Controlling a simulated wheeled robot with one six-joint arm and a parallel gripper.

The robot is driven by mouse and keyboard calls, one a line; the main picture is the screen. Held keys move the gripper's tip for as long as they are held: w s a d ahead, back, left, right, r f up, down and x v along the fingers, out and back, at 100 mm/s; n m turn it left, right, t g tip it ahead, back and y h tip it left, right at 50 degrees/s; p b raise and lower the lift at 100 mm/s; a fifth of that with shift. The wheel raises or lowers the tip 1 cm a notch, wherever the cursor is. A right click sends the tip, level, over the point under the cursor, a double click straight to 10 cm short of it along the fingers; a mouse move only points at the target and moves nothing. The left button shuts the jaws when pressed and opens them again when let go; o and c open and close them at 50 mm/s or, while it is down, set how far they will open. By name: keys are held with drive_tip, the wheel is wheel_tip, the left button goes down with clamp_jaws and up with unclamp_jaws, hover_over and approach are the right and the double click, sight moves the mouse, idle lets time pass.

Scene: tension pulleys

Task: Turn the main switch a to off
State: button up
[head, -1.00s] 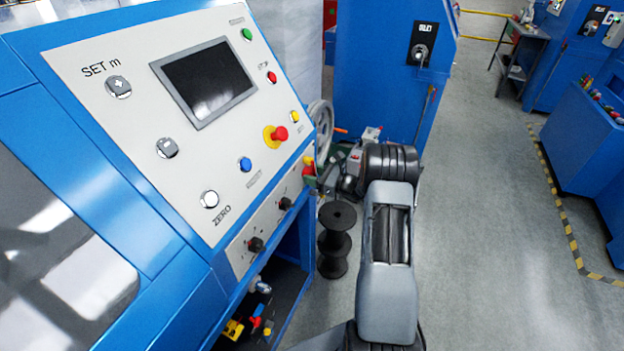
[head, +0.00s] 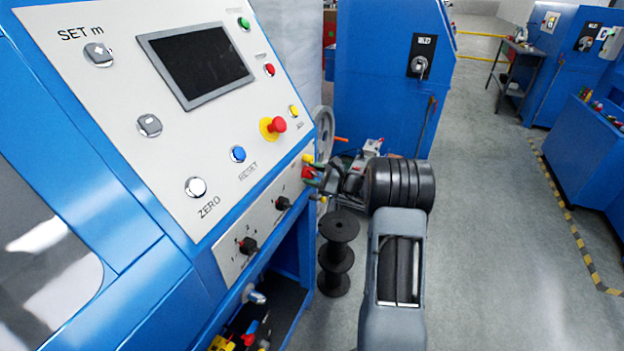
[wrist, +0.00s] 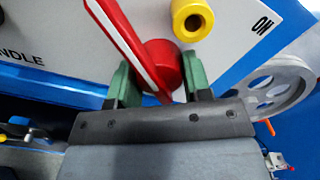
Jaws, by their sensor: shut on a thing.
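The main switch has a red handle (wrist: 128,45) with a round red hub (wrist: 163,62). In the wrist view the long handle slants from upper left down to the hub. My gripper (wrist: 160,80) has its green fingers on either side of the red hub and is shut on the switch. The white panel carries the word ON to the right. In the head view the switch (head: 307,171) is small at the right edge of the blue console, with my gripper at it, partly hidden by my arm.
A yellow round part (wrist: 192,18) sits just above the switch on the panel. The console panel (head: 120,110) holds a screen, several buttons and black knobs. A black spool (head: 337,228) stands on the floor beside it. Grey floor (head: 490,230) is clear to the right.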

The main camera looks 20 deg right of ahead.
idle(0.3)
drive_tip(key=o, duration=1.3)
drive_tip(key=b+v, duration=0.1)
drive_tip(key=v, duration=1.3)
drive_tip(key=shift+a, duration=0.1)
